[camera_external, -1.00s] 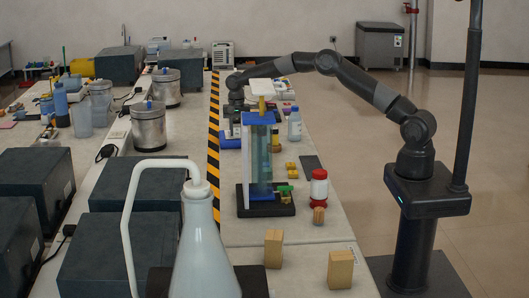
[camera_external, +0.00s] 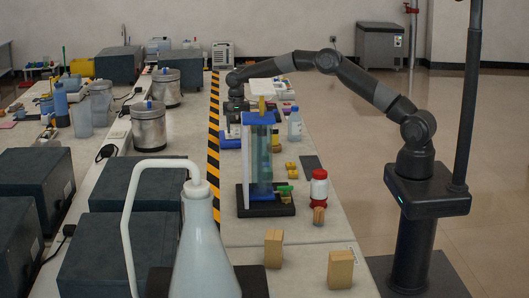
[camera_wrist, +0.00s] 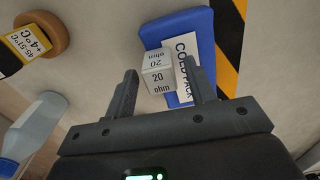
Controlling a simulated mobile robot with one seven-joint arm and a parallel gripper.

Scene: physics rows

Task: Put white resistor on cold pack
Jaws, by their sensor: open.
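The white resistor (camera_wrist: 157,72), a small box marked "20 ohm", shows in the wrist view between the two fingers of my gripper (camera_wrist: 160,69). My gripper is open, with a finger on either side of the resistor. The blue cold pack (camera_wrist: 205,38) with its white label lies behind the resistor, which overlaps its left edge and label in the picture. I cannot tell whether the resistor touches the pack. In the external view my gripper (camera_external: 235,112) is over the far part of the bench, near the blue cold pack (camera_external: 230,143); the resistor cannot be made out there.
A blue-framed column apparatus (camera_external: 260,160) stands nearer the external camera. Black-yellow tape (camera_external: 213,150) runs along the bench.

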